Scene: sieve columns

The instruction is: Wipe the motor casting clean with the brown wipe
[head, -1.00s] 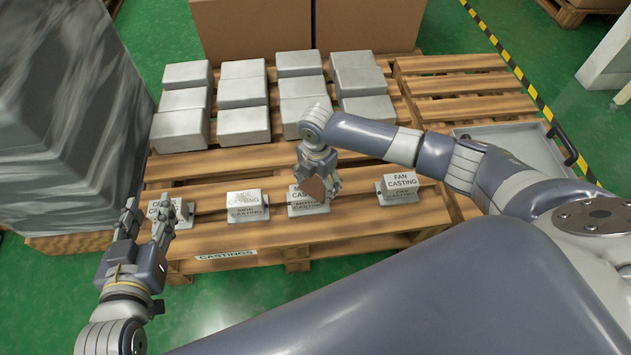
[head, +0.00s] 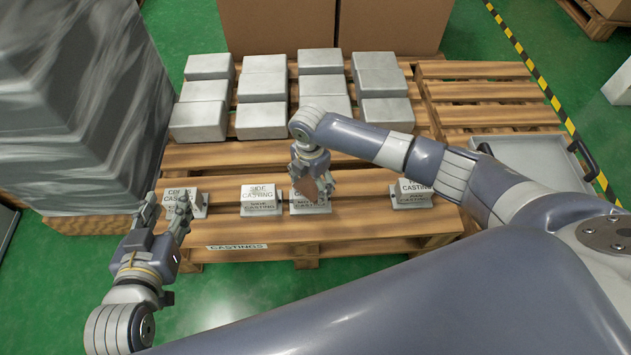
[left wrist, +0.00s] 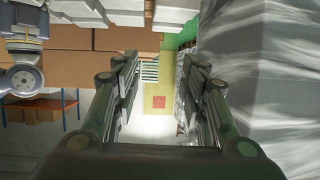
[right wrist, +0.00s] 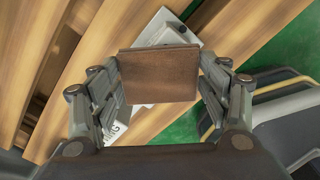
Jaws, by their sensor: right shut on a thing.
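The motor casting (head: 302,204) is a light grey block on a labelled base, third from the left in a row on the wooden pallet. My right gripper (head: 312,180) is over it and hides much of its top. In the right wrist view my right gripper (right wrist: 160,84) is shut on the brown wipe (right wrist: 158,76), a flat brown piece that covers part of the casting (right wrist: 165,30). Whether the wipe touches the casting I cannot tell. My left gripper (head: 162,208) is open and empty, in front of the leftmost casting. The left wrist view shows its fingers (left wrist: 160,85) apart.
The side casting (head: 259,198) stands just left of the motor casting, the fan casting (head: 414,194) to the right, and another casting (head: 182,202) far left. Several grey blocks (head: 262,88) fill the back. A grey tray (head: 535,158) lies right; a wrapped stack (head: 75,120) stands left.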

